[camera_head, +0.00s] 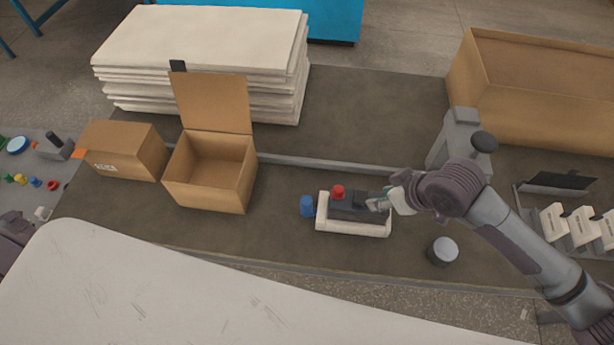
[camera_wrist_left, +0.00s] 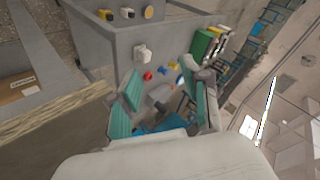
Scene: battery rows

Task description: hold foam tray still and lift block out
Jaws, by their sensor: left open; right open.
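The white foam tray (camera_head: 352,228) sits on the dark mat near its front edge, in the head view. A dark grey block (camera_head: 346,207) lies in it, with a red cap (camera_head: 338,191) on its top left. A blue piece (camera_head: 307,206) stands at the tray's left end; I cannot tell whether it touches. My right gripper (camera_head: 380,203) is open at the right end of the block, its fingertips over or against the block; contact is unclear. My left gripper (camera_wrist_left: 163,106) is open and empty in the left wrist view, away from the tray, over small coloured parts.
An open cardboard box (camera_head: 210,182) and a closed one (camera_head: 125,150) stand left of the tray. A stack of white sheets (camera_head: 200,50) lies behind. A grey round piece (camera_head: 443,250) is right of the tray. A large carton (camera_head: 540,95) is at the back right.

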